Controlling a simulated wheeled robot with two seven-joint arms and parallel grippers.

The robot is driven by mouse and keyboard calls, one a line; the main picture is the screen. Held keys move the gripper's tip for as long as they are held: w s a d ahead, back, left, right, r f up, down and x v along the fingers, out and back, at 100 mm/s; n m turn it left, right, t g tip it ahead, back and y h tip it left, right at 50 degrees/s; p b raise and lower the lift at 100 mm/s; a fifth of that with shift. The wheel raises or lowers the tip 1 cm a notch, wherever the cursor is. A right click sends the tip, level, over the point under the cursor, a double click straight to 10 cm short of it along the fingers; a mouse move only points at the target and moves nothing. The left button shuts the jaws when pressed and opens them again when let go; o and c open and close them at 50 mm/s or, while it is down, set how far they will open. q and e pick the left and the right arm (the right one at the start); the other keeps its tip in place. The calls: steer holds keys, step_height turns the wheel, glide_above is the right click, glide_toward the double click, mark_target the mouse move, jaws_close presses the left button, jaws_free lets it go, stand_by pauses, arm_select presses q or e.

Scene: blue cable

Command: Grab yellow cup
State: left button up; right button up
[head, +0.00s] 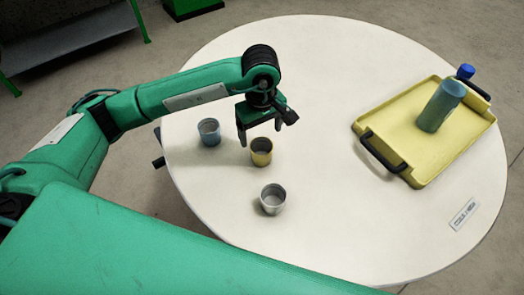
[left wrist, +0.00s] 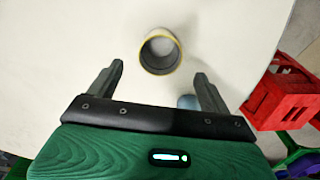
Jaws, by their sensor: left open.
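The yellow cup (head: 261,152) stands upright on the round white table (head: 330,230), between a blue-grey cup and a white cup. My left gripper (head: 258,134) is open and empty, above and just behind the yellow cup in the head view. In the left wrist view the yellow cup (left wrist: 160,52) shows its yellow rim and grey inside, ahead of the fingertips and roughly midway between them. The two fingers (left wrist: 158,75) are spread wide and appear apart from the cup. My right gripper is not in view.
A blue-grey cup (head: 209,132) stands left of the gripper and a white cup (head: 272,199) stands nearer. A yellow tray (head: 410,165) with a teal cylinder (head: 441,106) lies at the right. A red crate (left wrist: 285,95) is beyond the table edge. The table's middle is clear.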

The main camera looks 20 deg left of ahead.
mark_target(262, 150)
arm_select(q)
step_height(262, 150, down, 4)
steer(key=shift+r, duration=0.1)
steer(key=shift+d+f+p, duration=0.1)
steer(key=shift+f+p, duration=0.5)
steer(key=shift+f, duration=2)
steer(key=c, duration=1)
steer(key=shift+c, duration=0.4)
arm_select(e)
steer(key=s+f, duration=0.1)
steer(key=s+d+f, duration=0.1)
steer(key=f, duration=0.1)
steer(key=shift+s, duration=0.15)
arm_select(q)
steer(key=shift+r, duration=0.2)
